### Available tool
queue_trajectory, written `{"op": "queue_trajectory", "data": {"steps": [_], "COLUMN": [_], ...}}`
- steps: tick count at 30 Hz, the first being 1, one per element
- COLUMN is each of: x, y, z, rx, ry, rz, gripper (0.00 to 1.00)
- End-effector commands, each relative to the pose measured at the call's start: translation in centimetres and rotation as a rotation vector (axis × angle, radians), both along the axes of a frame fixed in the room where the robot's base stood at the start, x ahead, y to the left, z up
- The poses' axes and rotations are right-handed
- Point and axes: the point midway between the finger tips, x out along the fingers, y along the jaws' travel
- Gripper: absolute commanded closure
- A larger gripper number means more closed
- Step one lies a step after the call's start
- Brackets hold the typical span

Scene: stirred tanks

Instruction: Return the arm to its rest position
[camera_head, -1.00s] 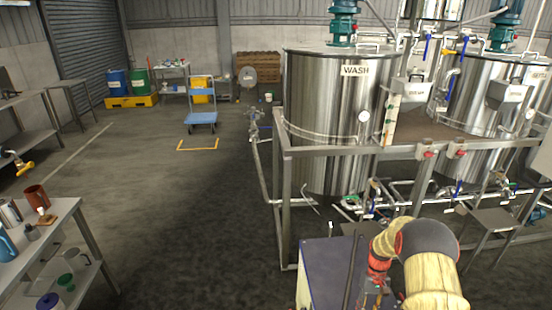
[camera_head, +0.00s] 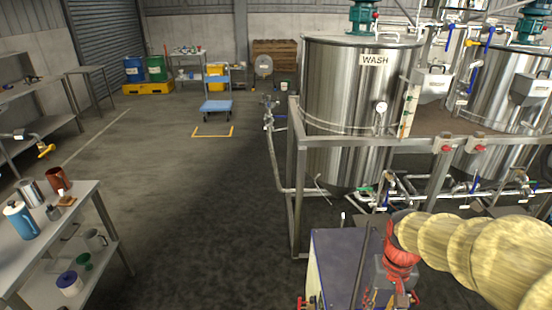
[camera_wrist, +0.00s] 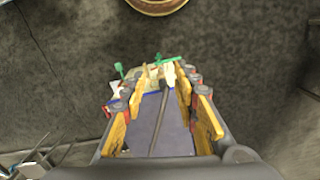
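My arm, in a yellowish cover, comes in from the right edge in the head view. It bends down at a dark and red wrist. My gripper (camera_head: 390,298) hangs low beside the dark blue top of my base, partly cut off by the bottom edge. In the wrist view my gripper (camera_wrist: 162,88) shows its yellow-padded fingers spread apart. Nothing is held between them. The blue top of my base and a thin dark rod show beyond the gap. Small green, white and red items appear past the fingertips, too small to name.
The steel WASH tank (camera_head: 345,115) stands in a metal frame (camera_head: 298,190) just ahead, with pipes and valves low down. A bench (camera_head: 85,215) with jugs is at the left. A blue cart (camera_head: 216,107) stands farther back. The floor (camera_head: 190,190) between is clear.

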Motion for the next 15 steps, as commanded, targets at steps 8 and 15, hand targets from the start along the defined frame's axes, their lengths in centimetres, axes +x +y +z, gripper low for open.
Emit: {"op": "queue_trajectory", "data": {"steps": [8,15], "x": [-5.4,-9.1], "y": [3.0,5.1], "z": [6.2,10.3], "rx": [-0.033,-0.048], "ry": [-0.203,-0.383], "rz": [0.049,0.107], "gripper": [0.7,0.7]}}
